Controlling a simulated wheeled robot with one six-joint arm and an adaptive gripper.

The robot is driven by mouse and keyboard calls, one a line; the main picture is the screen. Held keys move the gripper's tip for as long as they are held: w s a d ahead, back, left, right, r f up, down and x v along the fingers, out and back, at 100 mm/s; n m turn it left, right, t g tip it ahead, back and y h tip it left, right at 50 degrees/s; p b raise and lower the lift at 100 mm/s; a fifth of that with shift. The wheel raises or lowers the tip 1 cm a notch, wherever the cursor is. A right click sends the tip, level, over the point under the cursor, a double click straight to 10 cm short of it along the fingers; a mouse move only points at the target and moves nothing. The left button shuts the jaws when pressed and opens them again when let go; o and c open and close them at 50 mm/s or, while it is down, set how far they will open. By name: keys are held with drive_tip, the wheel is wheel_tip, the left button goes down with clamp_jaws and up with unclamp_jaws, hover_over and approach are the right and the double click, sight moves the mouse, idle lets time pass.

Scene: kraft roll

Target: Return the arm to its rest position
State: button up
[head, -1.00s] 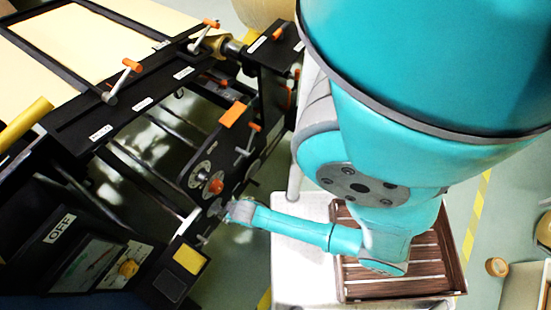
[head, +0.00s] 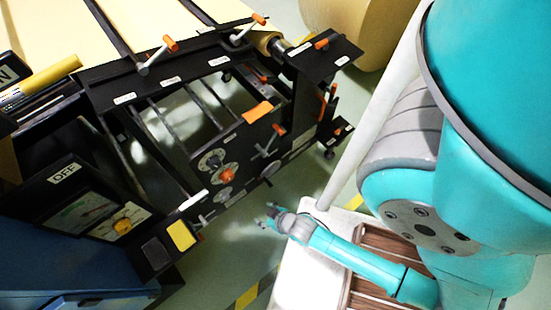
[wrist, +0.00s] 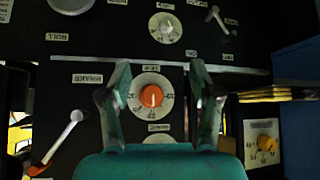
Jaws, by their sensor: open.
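My gripper (head: 270,216) is at the end of my teal arm, right of the black machine (head: 130,95) in the head view. A gap of floor shows between its fingertips and the machine's side panel. In the wrist view my gripper (wrist: 160,82) is open and empty, its two fingers spread. Between them, on the panel behind, shows an orange-capped dial (wrist: 151,95). The same panel shows in the head view with its dials (head: 226,174). My arm's upper links fill the right of the head view.
A slatted wooden crate (head: 375,243) on a white surface (head: 305,275) lies beneath my arm, partly hidden. Levers with orange handles (head: 275,130) stick out from the machine. A large kraft roll (head: 350,30) stands at the back. Clear floor lies between machine and white surface.

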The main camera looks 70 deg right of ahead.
drive_tip(key=shift+s+r, duration=0.35)
drive_tip(key=shift+s, duration=0.15)
idle(0.3)
